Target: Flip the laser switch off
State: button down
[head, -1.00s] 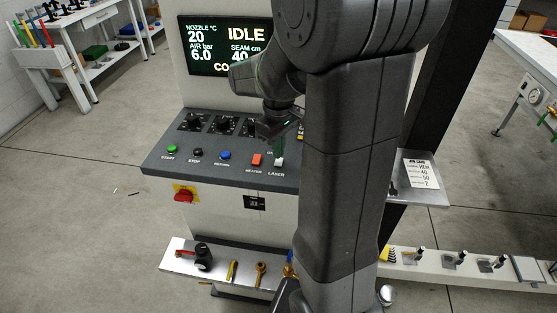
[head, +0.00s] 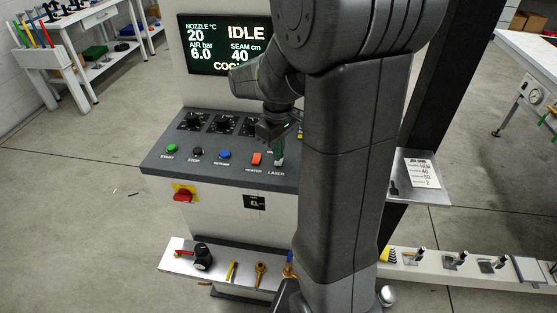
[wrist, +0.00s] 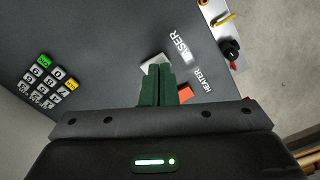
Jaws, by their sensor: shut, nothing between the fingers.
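The white laser switch (wrist: 150,63) shows in the wrist view beside the LASER label, partly hidden behind my fingertips. In the head view it is almost wholly covered by my fingers. My gripper (wrist: 158,72) is shut and empty, its two dark green fingers pressed together with their tips at the switch. I cannot tell whether they touch it. In the head view my gripper (head: 279,158) points down over the LASER label at the right part of the sloped console (head: 225,180).
The red heater switch (wrist: 184,92) lies close beside my fingers; it also shows in the head view (head: 257,159). Green, black and blue buttons sit further left, below dark knobs. A keypad (wrist: 48,82) is near. The screen (head: 228,45) reads IDLE.

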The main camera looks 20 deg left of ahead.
jog(key=shift+f+b, duration=0.45)
jog(key=shift+f, duration=0.25)
jog(key=shift+r, duration=0.1)
notch_tip(320, 180, up, 7)
jog(key=p, duration=0.6)
dwell(0.4)
jog(key=shift+f, duration=0.2)
notch_tip(320, 180, down, 7)
jog(key=b, duration=0.6)
jog(key=shift+r, duration=0.1)
dwell(0.3)
notch_tip(320, 180, up, 9)
jog(key=p, duration=0.6)
jog(key=shift+p, duration=0.35)
dwell(0.8)
